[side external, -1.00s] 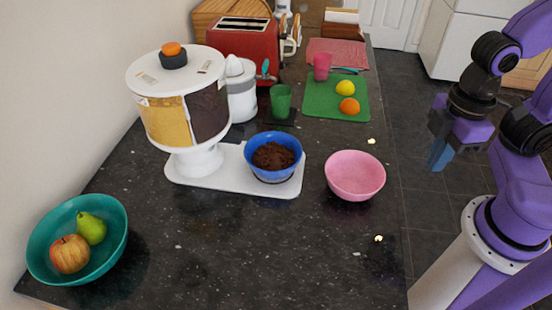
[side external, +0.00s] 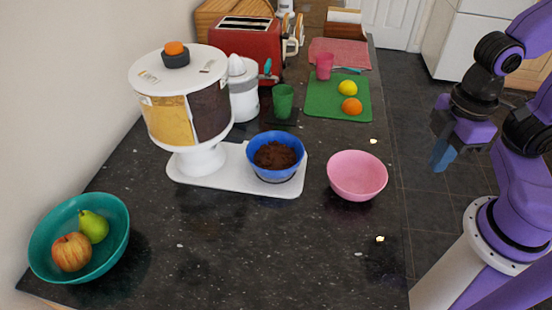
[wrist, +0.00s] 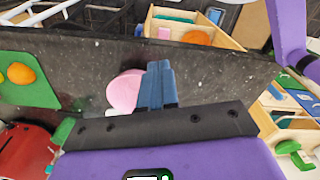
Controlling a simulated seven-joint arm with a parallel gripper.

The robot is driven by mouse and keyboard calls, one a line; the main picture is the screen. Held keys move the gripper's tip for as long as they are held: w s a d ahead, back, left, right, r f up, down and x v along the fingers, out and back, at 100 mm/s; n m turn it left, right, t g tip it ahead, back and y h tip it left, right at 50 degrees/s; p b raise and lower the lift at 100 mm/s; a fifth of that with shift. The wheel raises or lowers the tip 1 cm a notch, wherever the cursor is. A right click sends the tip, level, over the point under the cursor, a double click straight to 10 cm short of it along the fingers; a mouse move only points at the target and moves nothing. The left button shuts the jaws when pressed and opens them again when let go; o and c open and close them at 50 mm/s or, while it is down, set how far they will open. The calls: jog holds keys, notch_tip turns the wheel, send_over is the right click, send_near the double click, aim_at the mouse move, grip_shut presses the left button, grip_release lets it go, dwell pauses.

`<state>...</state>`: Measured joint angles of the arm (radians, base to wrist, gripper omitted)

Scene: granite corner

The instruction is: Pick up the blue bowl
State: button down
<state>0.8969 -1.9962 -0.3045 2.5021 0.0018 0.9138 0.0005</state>
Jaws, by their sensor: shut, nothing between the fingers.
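The blue bowl (side external: 275,165) holds dark brown, crumbly contents. It stands upright on the white base plate (side external: 205,178) of a dispenser in the side external view. My gripper (side external: 441,155) is to the right of the counter, well apart from the bowl, with its blue fingers pointing down. In the wrist view the blue fingers (wrist: 157,86) are together with nothing between them. The blue bowl cannot be made out in the wrist view.
A pink bowl (side external: 357,176) stands between the blue bowl and my gripper. The dispenser (side external: 185,100) rises behind left of the bowl. A green cup (side external: 283,101), a green board (side external: 337,97) with fruit and a red toaster (side external: 247,45) stand farther back. A teal bowl (side external: 118,243) is front left.

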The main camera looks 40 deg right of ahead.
dwell(0.4)
jog(key=c, duration=1)
grip_release()
